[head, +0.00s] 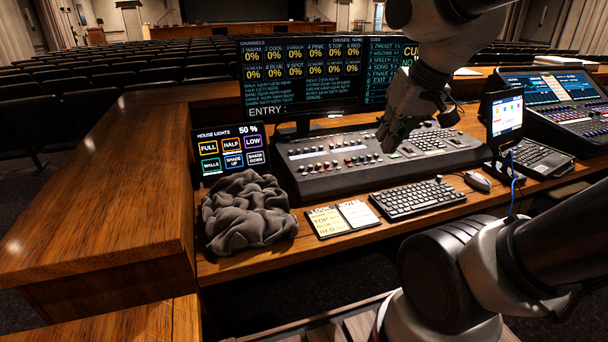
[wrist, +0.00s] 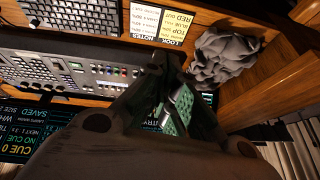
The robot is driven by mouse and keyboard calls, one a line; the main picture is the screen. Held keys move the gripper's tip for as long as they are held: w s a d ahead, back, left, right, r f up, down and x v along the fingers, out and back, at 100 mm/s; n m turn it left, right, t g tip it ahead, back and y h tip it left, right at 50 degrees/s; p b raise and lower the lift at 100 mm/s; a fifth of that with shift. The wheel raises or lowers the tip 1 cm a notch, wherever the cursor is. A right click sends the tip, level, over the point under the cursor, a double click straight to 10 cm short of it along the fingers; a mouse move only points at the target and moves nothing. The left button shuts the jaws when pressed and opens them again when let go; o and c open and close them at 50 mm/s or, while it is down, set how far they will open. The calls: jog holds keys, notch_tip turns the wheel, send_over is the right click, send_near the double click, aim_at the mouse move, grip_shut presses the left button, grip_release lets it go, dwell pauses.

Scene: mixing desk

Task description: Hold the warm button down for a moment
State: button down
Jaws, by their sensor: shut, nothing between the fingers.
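The mixing desk's console (head: 330,168) lies along the back of the desk with rows of small knobs, faders and buttons; it also shows in the wrist view (wrist: 100,80). I cannot read which of its buttons is the warm one. The monitor (head: 310,75) behind it lists channels, the first labelled warm, all at 0%. My gripper (head: 388,148) is shut and empty, pointing down over the middle of the console. I cannot tell whether the fingertips touch it. In the wrist view the gripper (wrist: 168,62) covers part of the console.
A house lights panel (head: 231,152) and a crumpled grey cloth (head: 246,212) are at the left. Note cards (head: 342,218), a keyboard (head: 417,199) and a mouse (head: 477,181) lie in front. A small upright screen (head: 505,117) and a second console (head: 560,105) stand at the right.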

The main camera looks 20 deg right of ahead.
jog(key=w+a+f+m+t, duration=0.1)
jog(key=w+a+f+m, duration=0.1)
jog(key=w, duration=0.7)
jog(key=w+a+f+m+t, duration=0.1)
jog(key=w+f, duration=0.3)
jog(key=w, duration=0.6)
jog(key=w+a+f+m+t, duration=0.2)
jog(key=w+a+f+m, duration=0.1)
jog(key=w, duration=0.7)
jog(key=shift+a+f+m, duration=0.25)
jog(key=shift+f+m, duration=0.25)
jog(key=shift+f, duration=0.05)
jog(key=shift+a+f, duration=0.1)
